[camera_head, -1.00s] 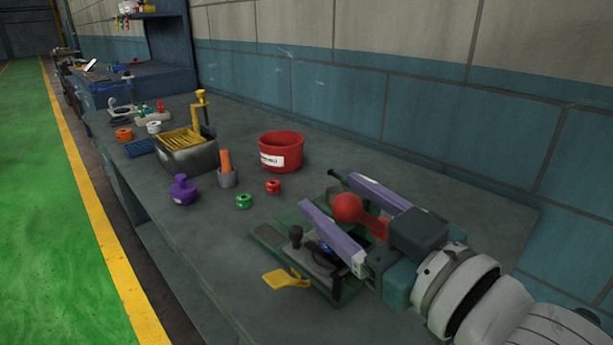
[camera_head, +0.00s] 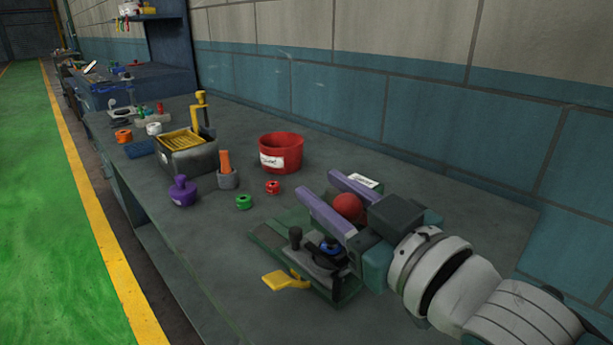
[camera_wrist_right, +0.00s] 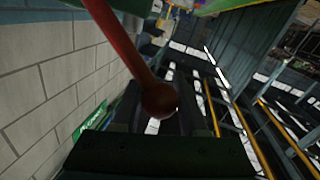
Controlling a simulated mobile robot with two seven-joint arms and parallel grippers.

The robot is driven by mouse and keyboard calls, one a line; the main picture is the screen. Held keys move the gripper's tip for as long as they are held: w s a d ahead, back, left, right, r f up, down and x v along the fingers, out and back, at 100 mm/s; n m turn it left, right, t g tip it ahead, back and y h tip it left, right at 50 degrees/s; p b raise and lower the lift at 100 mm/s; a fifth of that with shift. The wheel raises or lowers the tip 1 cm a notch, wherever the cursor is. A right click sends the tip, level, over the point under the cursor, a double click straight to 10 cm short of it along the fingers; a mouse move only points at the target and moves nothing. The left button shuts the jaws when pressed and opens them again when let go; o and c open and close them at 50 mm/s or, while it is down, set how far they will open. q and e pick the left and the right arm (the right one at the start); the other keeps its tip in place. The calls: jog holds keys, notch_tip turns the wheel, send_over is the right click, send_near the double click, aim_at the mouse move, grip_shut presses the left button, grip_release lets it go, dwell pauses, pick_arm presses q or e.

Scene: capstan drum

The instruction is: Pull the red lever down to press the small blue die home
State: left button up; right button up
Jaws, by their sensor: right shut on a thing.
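My right gripper (camera_head: 318,184) has its two long purple fingers shut on the round red ball knob of the red lever (camera_head: 347,206). In the right wrist view the red lever shaft (camera_wrist_right: 120,42) runs from the top edge to its ball (camera_wrist_right: 159,100) between the dark fingers. The small blue die (camera_head: 330,247) shows in the head view on the dark middle part of the green press fixture (camera_head: 268,237), just below the near finger. Much of the fixture and the lever's lower part are hidden by my gripper. My left gripper is in neither view.
A yellow handle (camera_head: 285,280) sticks out at the fixture's front, near a black knob (camera_head: 295,236). The wall runs behind the bench.

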grip_shut()
dwell(0.5)
dwell(0.3)
notch_tip(320, 180, down, 10)
jog(key=s+a+n+t+y+b, duration=0.1)
jog(key=s+a+n+y+b, duration=0.1)
jog(key=n+b, duration=0.9)
jog(key=shift+a+r+b, duration=0.2)
jog(key=shift+b, duration=0.95)
